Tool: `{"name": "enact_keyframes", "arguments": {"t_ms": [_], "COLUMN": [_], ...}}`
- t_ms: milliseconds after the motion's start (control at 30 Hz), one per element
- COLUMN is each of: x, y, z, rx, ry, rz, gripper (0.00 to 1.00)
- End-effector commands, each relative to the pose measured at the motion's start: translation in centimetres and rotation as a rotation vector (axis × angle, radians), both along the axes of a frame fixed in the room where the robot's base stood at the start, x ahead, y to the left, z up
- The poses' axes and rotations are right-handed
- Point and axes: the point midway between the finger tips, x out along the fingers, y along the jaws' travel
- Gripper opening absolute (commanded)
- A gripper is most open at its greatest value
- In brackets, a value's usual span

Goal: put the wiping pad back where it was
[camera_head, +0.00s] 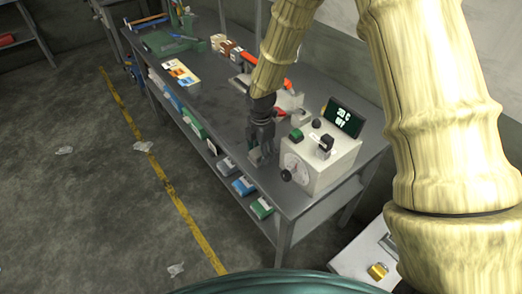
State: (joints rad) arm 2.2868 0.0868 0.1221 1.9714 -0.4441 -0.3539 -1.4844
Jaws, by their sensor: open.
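My gripper (259,153) points down at the front edge of the workbench (222,118), just left of the white control box. Its jaws are open. A small dark green patch shows at its fingertips; I cannot tell whether it is the wiping pad or part of something else. I cannot pick out the wiping pad for certain elsewhere on the bench.
The control box (318,160) has a dial, knobs and a dark display (343,117) behind it. Orange-and-white cards (181,73) lie farther along the bench. Small boxes (243,185) line the lower shelf. A yellow line (160,172) crosses open floor at left.

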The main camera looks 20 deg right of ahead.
Motion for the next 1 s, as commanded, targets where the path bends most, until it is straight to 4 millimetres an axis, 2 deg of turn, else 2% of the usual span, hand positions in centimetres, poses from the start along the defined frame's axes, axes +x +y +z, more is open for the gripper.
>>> {"name": "enact_keyframes", "arguments": {"t_ms": [233,367,1000], "x": [0.1,0.1,0.0], "y": [0.0,0.0,0.0], "z": [0.6,1.7,10.1], "rx": [0.001,0.001,0.001], "ry": [-0.002,-0.003,-0.002], "rz": [0.000,-0.001,0.000], "gripper": [0.60,0.60,0.60]}}
